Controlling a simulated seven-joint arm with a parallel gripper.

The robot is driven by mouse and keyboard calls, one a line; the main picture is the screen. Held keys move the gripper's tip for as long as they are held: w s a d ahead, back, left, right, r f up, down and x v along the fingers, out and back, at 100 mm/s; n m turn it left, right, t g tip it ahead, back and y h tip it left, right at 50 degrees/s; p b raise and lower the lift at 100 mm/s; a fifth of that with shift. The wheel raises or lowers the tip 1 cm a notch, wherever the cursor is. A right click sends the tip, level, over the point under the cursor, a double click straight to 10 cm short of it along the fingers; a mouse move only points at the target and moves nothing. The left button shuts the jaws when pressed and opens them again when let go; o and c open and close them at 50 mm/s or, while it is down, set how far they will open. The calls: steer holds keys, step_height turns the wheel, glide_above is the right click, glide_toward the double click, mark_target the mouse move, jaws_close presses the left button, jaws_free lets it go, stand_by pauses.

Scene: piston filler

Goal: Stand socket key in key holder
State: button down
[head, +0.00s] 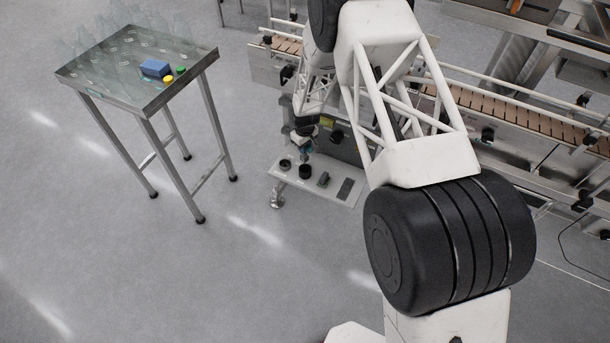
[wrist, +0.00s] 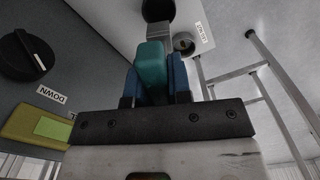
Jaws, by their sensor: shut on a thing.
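My gripper (head: 304,137) is low over the front shelf of the machine. In the wrist view its blue fingers (wrist: 153,78) are shut on a teal block-shaped part (wrist: 151,65), which I take to be the socket key's handle. A bit of teal also shows below the gripper in the head view. A black round cup (head: 305,171) stands on the shelf just below my gripper. A second black ring-like holder (head: 285,164) is to its left; in the wrist view a round holder (wrist: 183,43) sits beside a white label. Which is the key holder is unclear.
The shelf (head: 316,190) also carries a grey block (head: 323,180) and a dark flat pad (head: 346,188). The machine panel with a black knob (wrist: 22,55) is close by. A steel table (head: 115,75) with clear bottles stands left, with open floor between.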

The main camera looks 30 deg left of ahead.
mark_target(305, 156)
steer(key=shift+d, duration=0.15)
steer(key=shift+f, duration=2.9)
steer(key=shift+f, duration=0.1)
steer(key=shift+f, duration=2)
steer(key=shift+f, duration=0.15)
steer(key=c, duration=1.1)
jaws_free()
steer(key=shift+o, duration=0.2)
